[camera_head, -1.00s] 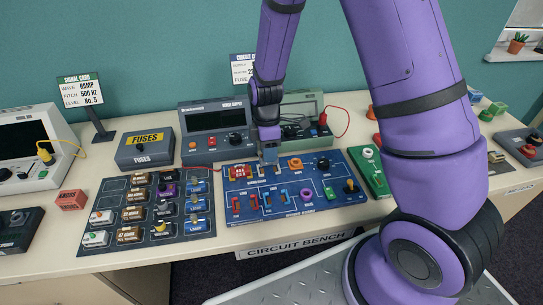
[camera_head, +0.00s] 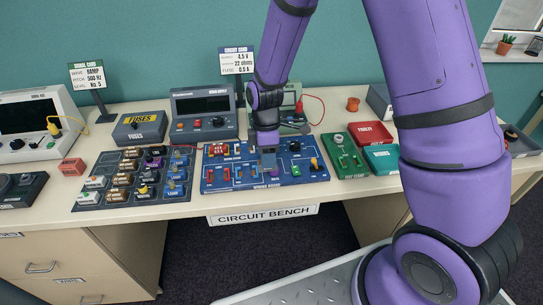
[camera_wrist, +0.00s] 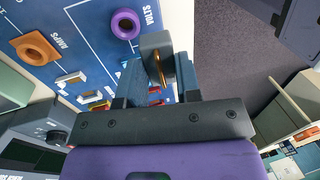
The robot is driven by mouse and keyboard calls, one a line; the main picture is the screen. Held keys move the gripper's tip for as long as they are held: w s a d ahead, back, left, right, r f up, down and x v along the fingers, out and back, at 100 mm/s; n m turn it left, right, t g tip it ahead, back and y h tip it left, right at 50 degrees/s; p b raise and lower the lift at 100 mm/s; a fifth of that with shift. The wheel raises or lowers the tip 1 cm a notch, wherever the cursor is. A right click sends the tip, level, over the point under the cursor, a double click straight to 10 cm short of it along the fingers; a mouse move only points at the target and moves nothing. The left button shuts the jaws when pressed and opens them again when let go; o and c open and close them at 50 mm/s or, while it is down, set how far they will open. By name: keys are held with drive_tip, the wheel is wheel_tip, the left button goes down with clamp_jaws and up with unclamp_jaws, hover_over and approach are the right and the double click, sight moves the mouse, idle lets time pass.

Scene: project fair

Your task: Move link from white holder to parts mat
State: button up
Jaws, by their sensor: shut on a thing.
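My gripper (camera_head: 268,160) is over the middle of the blue wiring board (camera_head: 222,188). In the wrist view my gripper (camera_wrist: 158,82) is shut on a grey block with a copper-coloured strip, which looks like the link (camera_wrist: 154,45). I cannot tell its height over the board. A small white holder (camera_wrist: 70,80) shows on the board in the wrist view, beside the jaws; I cannot tell whether it is the task's one. The dark parts mat (camera_head: 118,203) lies left of the board with rows of small parts on it.
A green board (camera_head: 345,158), a red tray (camera_head: 370,134) and a teal tray (camera_head: 384,157) are to the right. A red block (camera_head: 72,168) sits left of the mat. Little bare mat shows.

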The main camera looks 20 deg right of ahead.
drive_tip(key=shift+s+d+r, duration=0.1)
drive_tip(key=shift+s+r, duration=0.1)
drive_tip(key=shift+s, duration=0.1)
drive_tip(key=shift+r, duration=1.35)
